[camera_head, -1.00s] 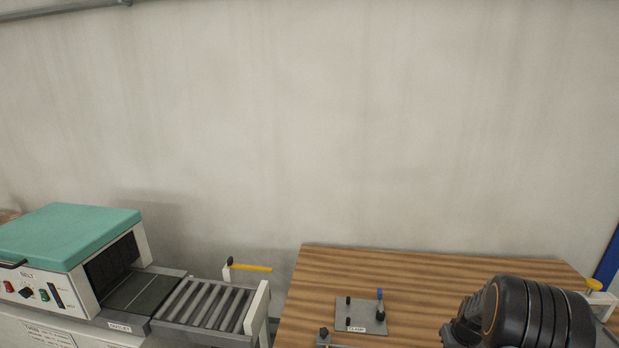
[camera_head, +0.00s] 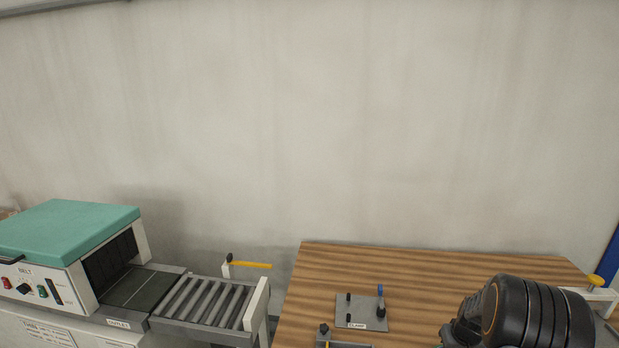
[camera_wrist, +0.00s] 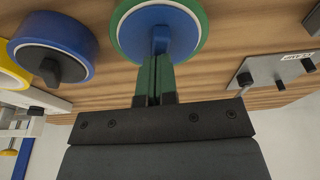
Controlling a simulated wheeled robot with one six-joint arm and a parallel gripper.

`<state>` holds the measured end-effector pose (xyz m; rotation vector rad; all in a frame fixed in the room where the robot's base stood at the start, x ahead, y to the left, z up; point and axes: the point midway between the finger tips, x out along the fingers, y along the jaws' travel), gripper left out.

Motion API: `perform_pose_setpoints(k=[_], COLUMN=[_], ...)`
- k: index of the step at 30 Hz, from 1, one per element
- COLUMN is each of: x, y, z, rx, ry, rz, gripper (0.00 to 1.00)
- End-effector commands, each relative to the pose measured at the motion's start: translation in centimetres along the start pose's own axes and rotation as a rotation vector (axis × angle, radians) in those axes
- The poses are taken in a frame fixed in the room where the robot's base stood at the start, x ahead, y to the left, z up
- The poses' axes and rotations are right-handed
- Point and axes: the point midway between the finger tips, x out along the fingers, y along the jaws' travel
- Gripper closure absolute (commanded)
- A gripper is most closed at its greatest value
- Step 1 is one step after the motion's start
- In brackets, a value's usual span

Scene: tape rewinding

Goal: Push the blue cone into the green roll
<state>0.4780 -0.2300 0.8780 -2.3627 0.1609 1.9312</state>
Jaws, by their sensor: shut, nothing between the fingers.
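In the wrist view the green roll (camera_wrist: 116,42) shows as a green edge with a pale ring, at the top of the picture and partly cut off. The blue cone (camera_wrist: 183,38) shows as a round blue face within that ring, with a blue stub in its middle. How deep it sits in the roll cannot be told. My gripper (camera_wrist: 158,60) has green fingers, closed together with nothing between them. Their tips are at the blue stub and overlap it in the picture; contact cannot be told. The roll and cone are not visible in the head view.
A blue roll (camera_wrist: 80,28) with a dark core is left of the green roll, with a yellow roll (camera_wrist: 8,58) beyond it. A labelled clamp plate (camera_head: 360,312) is on the wooden table (camera_head: 440,262). A roller conveyor (camera_head: 205,302) stands left of the table.

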Motion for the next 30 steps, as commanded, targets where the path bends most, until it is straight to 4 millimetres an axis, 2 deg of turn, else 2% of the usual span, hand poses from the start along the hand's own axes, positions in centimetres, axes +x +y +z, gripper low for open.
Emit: perform_pose_setpoints(k=[14,30], x=[-0.3,-4.3], y=[0.0,0.0], z=[-0.1,-0.9], rx=[0.0,0.0], ry=[0.0,0.001], rz=[0.0,0.0], gripper=[1.0,1.0])
